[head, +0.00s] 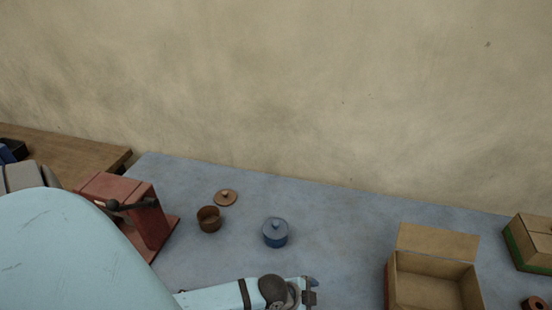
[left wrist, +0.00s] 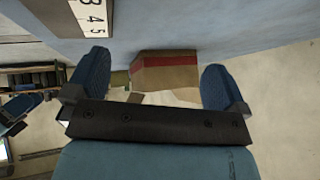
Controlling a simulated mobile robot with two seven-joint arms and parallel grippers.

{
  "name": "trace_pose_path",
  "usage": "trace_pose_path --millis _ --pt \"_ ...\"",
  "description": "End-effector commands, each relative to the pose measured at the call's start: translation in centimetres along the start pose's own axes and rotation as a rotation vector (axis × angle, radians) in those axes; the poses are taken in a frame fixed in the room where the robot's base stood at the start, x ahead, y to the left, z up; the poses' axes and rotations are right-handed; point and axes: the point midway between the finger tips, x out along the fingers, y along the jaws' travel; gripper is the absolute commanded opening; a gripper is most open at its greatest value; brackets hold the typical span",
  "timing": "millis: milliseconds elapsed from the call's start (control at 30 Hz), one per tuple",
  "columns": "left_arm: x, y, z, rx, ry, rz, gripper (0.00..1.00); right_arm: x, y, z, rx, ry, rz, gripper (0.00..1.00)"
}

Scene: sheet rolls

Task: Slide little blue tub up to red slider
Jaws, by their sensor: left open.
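The little blue tub (head: 275,235) is a round lidded pot with a knob, standing upright on the blue-grey table in the head view. The red slider appears to be the red block-like device (head: 128,192) with a black-knobbed lever, at the table's left, well left of the tub and partly hidden by my arm. My left gripper (head: 310,289) is low in the head view, nearer than the tub and slightly right of it, not touching it. In the left wrist view its two blue fingers (left wrist: 156,75) are wide apart with nothing gripped. My right gripper does not show.
A small brown cup (head: 209,219) and a round brown lid (head: 226,197) lie between device and tub. An open cardboard box (head: 430,285) stands at right, with a closed carton (head: 530,240) beyond it. The table between tub and box is clear. A wall rises behind.

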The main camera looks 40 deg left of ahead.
Motion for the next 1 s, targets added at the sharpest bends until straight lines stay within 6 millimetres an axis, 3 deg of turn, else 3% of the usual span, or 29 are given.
trace_pose_path --millis 33,233,400,500,700,1000 --pt "0.1 -2.6 -0.2 0.114 -0.045 0.033 1.0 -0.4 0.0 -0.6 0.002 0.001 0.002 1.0" --pt "-1.2 -12.1 1.8 0.525 -0.254 0.218 1.0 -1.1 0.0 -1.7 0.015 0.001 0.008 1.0" --pt "-5.2 -20.8 3.7 0.756 -0.405 0.375 1.0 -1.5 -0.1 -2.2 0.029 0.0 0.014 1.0" --pt "-7.7 -24.5 4.6 0.829 -0.459 0.448 1.0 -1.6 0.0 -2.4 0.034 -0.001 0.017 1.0" --pt "-10.1 -27.5 5.3 0.886 -0.496 0.522 1.0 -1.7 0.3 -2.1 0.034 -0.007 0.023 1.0" --pt "-10.3 -27.7 5.4 0.89 -0.497 0.527 1.0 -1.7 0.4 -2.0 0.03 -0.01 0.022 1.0"
